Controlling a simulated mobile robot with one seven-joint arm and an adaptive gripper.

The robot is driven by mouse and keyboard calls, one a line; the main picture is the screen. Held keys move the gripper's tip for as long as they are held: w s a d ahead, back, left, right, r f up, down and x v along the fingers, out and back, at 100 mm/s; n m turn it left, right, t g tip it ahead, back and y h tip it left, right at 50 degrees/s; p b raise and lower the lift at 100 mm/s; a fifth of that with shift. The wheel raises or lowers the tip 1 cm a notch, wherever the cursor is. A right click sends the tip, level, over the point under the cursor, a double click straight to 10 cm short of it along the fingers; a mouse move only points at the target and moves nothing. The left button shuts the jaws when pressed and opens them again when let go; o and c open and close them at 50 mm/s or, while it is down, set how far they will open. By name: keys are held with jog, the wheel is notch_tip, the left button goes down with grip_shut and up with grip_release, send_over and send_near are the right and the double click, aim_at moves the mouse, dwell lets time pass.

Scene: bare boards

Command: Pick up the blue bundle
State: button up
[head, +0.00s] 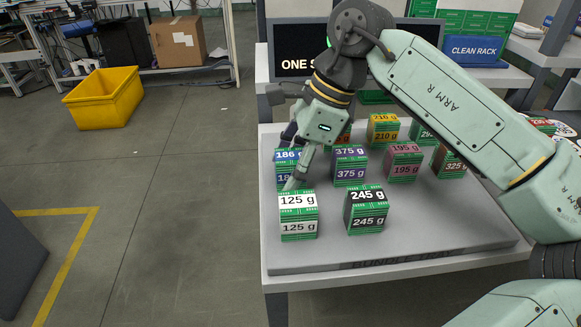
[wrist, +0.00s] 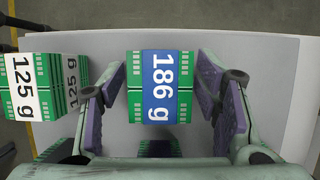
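The blue bundle is a green block of boards with a blue band marked 186 g (head: 286,156). It stands at the left of the grey table top, partly hidden by my gripper (head: 293,160) in the head view. In the wrist view the blue bundle (wrist: 160,87) lies between the two fingers of my open gripper (wrist: 162,92). A gap shows on each side of it, narrower at the left finger. I cannot tell how far the fingertips reach down its sides.
A white-banded 125 g bundle (head: 298,214) stands in front, left of a black-banded 245 g bundle (head: 366,208). A purple-banded 375 g bundle (head: 349,165) stands to the right, with several others behind.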

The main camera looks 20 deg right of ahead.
grip_shut()
dwell(0.5)
